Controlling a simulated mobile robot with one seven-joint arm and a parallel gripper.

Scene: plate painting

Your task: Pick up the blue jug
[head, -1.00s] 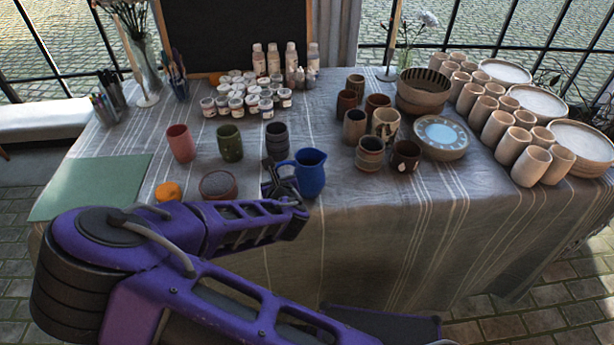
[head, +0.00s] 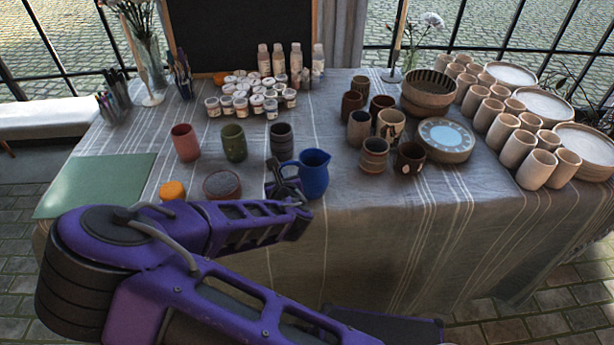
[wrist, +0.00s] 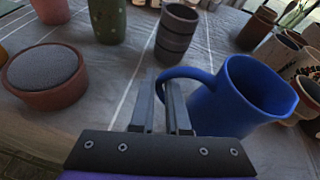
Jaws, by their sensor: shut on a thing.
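The blue jug (head: 314,174) stands upright near the front edge of the table, with its handle on the left side. In the wrist view the jug (wrist: 245,95) is at the right, and its curved handle reaches left to the fingers. My gripper (head: 283,180) is at the handle side of the jug. In the wrist view my gripper (wrist: 168,105) is shut on the handle, which passes between the two fingers. In the head view the arm partly hides the fingers. I cannot tell whether the jug's base is clear of the cloth.
A dark ribbed cup (head: 281,141), a green cup (head: 233,143) and a round brown pot (head: 220,185) stand close to my gripper. Several cups and a blue-centred plate (head: 446,136) are to the right. The cloth just right of the jug is clear.

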